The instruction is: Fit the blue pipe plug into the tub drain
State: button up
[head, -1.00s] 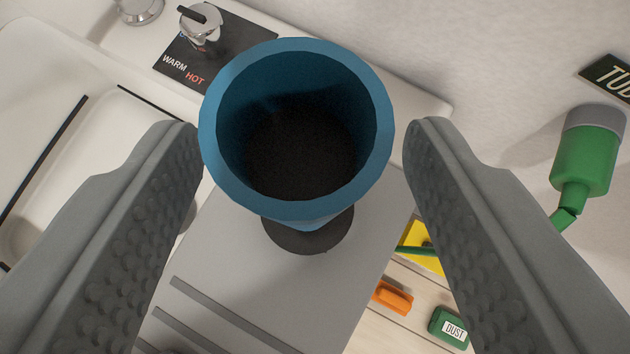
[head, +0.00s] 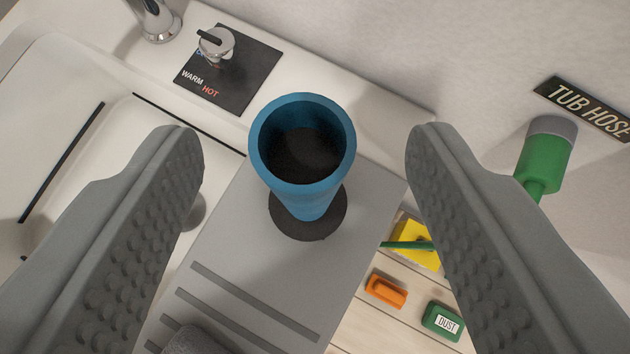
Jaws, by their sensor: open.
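The blue pipe plug (head: 315,198) is a hollow, tapered blue cup with a dark inside. It stands upright on a dark round pad on the grey board, its wide open end towards me. My gripper (head: 305,135) is open, with one grey studded finger on each side of the plug in the picture. Both fingers are apart from it, and nothing is between them in their grip. The white tub (head: 60,75) is at the left. A round grey metal piece (head: 194,212), partly hidden by the left finger, shows in the tub; I cannot tell if it is the drain.
The grey board (head: 265,260) has dark slots. A tap (head: 155,20) and a knob on a WARM/HOT plate (head: 235,85) are behind. A green hose fitting (head: 546,155) hangs right. Orange (head: 386,290), green DUST (head: 443,321) and yellow (head: 418,243) items lie lower right.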

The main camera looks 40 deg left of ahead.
jog(key=shift+s+d+r, duration=0.15)
jog(key=shift+r, duration=0.45)
jog(key=shift+s+d+r, duration=0.1)
jog(key=shift+r, duration=0.55)
jog(key=shift+s+d+r, duration=0.15)
jog(key=shift+r, duration=0.45)
jog(key=s+a+m+t+h, duration=0.1)
jog(key=s+m+t+h, duration=0.3)
jog(key=s, duration=1.3)
jog(key=s+a+f+m+t+h, duration=0.1)
jog(key=s+m+t, duration=0.4)
jog(key=s, duration=1.3)
jog(key=a+t+h, duration=0.1)
jog(key=h, duration=0.1)
jog(key=shift+f+m+h, duration=0.2)
jog(key=shift+m+h, duration=0.1)
jog(key=shift+h, duration=0.1)
jog(key=shift+c, duration=0.4)
